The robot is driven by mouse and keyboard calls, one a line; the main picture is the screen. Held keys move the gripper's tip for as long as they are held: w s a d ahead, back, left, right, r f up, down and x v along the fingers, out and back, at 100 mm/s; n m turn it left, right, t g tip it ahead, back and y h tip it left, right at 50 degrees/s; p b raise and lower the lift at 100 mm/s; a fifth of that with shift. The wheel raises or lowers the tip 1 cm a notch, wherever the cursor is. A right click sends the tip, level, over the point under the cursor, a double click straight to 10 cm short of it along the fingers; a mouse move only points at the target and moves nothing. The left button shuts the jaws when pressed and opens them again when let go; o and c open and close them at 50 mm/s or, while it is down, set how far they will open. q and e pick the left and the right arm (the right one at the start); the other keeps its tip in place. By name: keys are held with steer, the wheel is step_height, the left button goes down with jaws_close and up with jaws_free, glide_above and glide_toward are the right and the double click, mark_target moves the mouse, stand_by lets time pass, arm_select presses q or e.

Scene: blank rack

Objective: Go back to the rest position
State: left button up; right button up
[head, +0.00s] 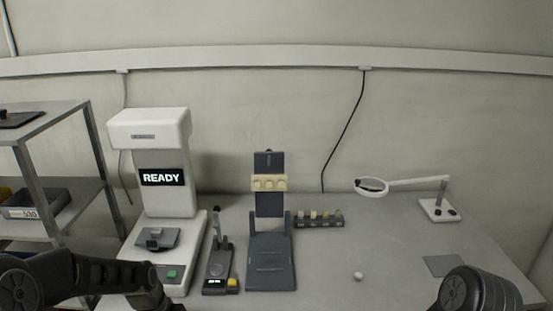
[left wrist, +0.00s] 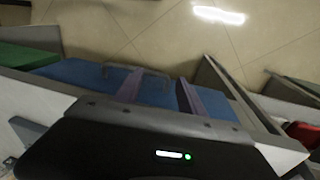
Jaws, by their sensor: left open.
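My left arm (head: 90,275) reaches in from the lower left in the head view, in front of the white machine's base. Its end lies at the bottom edge, and the fingertips cannot be made out there. In the left wrist view my left gripper (left wrist: 158,92) shows two purple fingers spread apart with nothing between them. Behind them is a blue surface with a grey handle-like bar. My right arm (head: 478,290) shows only as a dark rounded link at the lower right of the head view. My right gripper is out of the picture.
A white machine reading READY (head: 165,205), a small device (head: 218,268), a dark stand with a tan piece (head: 270,265) and a block rack (head: 320,224) stand on the table. A magnifier (head: 438,210) and white ball (head: 358,276) are right. A shelf (head: 85,190) stands left.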

arm_select(q)
steer(key=s+d+f+h, duration=0.2)
steer(key=s+d+f, duration=0.9)
steer(key=d+f, duration=0.15)
steer(key=s+d+f+n, duration=0.1)
steer(key=s+d+f, duration=0.1)
steer(key=s, duration=0.3)
steer(key=s+d+f+n, duration=0.1)
steer(key=s+d+f, duration=0.1)
steer(key=s, duration=0.3)
steer(key=shift+s+d+f, duration=0.2)
steer(key=shift+d+f, duration=0.15)
steer(key=shift+d, duration=0.3)
steer(key=shift+a, duration=0.1)
